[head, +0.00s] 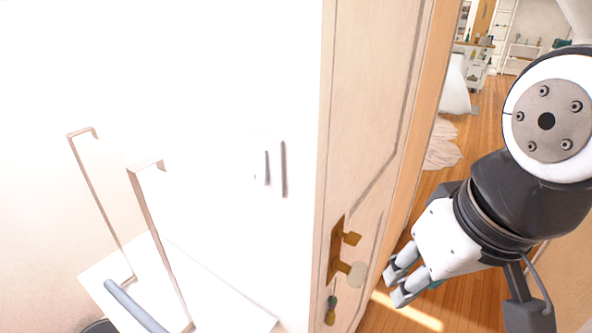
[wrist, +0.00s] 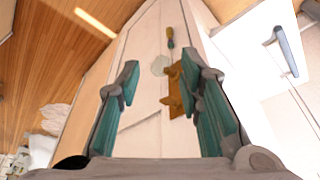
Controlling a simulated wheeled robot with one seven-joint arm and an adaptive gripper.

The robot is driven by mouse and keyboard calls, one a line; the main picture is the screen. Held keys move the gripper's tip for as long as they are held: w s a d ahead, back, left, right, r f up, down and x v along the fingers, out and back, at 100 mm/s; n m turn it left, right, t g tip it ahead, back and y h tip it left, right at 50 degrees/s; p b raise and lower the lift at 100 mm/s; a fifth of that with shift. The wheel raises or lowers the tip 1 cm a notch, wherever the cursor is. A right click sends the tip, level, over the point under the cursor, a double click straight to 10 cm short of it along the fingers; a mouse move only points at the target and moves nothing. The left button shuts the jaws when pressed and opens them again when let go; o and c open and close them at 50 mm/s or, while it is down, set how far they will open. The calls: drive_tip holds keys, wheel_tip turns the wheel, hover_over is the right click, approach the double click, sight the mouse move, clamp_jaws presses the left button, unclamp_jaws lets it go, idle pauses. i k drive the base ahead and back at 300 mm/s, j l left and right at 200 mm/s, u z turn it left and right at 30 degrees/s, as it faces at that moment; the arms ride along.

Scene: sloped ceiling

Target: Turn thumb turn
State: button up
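A wooden door (head: 368,110) stands edge-on in the middle of the head view. It carries a brass plate (head: 336,250) with a small brass thumb turn (head: 351,239) near its top and a pale round knob (head: 357,275) below. In the wrist view, the thumb turn (wrist: 168,101) and the knob (wrist: 159,65) appear between the fingers. My gripper (head: 393,290) is to the right of the plate, fingers pointing toward the door. In the wrist view my gripper (wrist: 161,64) is open with teal pads, and nothing is held. It looks apart from the hardware.
A wooden floor (head: 470,220) runs behind my arm, with a pale rug (head: 443,148) and shelves (head: 520,50) farther back.

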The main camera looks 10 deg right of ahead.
sight(352, 239)
drive_tip(key=i+j+z, duration=0.15)
drive_tip(key=j+z, duration=0.55)
drive_tip(key=j, duration=0.2)
drive_tip(key=j+z, duration=0.35)
drive_tip(key=j, duration=0.15)
drive_tip(key=k+j+z, duration=0.3)
drive_tip(key=j+z, duration=0.2)
drive_tip(key=k+j+z, duration=0.3)
drive_tip(key=z, duration=0.15)
drive_tip(key=k, duration=0.05)
